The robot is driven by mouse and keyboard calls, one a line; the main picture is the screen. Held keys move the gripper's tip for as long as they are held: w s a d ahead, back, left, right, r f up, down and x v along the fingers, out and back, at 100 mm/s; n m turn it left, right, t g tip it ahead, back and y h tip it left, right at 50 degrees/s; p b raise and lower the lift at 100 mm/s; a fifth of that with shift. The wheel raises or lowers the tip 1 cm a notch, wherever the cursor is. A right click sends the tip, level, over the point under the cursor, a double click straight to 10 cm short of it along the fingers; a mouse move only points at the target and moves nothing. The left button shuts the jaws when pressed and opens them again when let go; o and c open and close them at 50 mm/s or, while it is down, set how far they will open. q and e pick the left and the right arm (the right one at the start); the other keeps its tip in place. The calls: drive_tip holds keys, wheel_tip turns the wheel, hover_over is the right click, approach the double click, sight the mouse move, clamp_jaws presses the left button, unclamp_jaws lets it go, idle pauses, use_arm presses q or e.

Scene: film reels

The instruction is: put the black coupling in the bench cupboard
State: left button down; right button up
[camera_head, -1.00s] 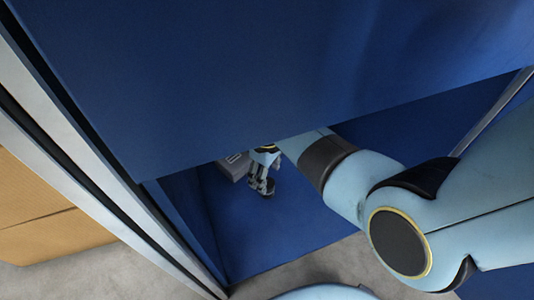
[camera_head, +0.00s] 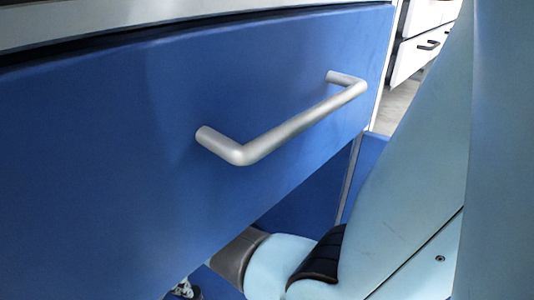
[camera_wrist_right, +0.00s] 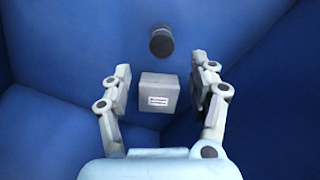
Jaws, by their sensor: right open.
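The black coupling (camera_wrist_right: 161,42) is a short dark cylinder in the right wrist view, beyond my fingertips against the blue inside of the bench cupboard (camera_wrist_right: 60,70). My right gripper (camera_wrist_right: 161,85) is open, its two fingers well apart, and nothing touches the coupling. In the head view my right arm reaches under a blue front panel (camera_head: 130,150), and only a bit of the right gripper (camera_head: 186,289) shows at the bottom edge. The coupling is hidden in the head view. My left gripper is in neither view.
A small grey box with a white label (camera_wrist_right: 158,94) appears between my right fingers in the wrist view; I cannot tell how far beyond them it is. A silver bar handle (camera_head: 285,120) sticks out of the blue panel. White drawers (camera_head: 425,45) stand far back right.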

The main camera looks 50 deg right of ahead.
drive_tip(key=s+d+r+m+t, duration=0.2)
drive_tip(key=s+d, duration=0.2)
drive_tip(key=s, duration=0.3)
drive_tip(key=s+d+r+m+t, duration=0.1)
drive_tip(key=s+d, duration=0.2)
drive_tip(key=s, duration=0.4)
drive_tip(key=s+r+m+t, duration=0.1)
drive_tip(key=s+r+t, duration=0.2)
drive_tip(key=s+r, duration=0.4)
wheel_tip(320, 180, up, 5)
drive_tip(key=shift+d+f+m, duration=0.1)
drive_tip(key=shift+d+m, duration=0.1)
drive_tip(key=shift+m, duration=0.2)
drive_tip(key=shift+s, duration=0.1)
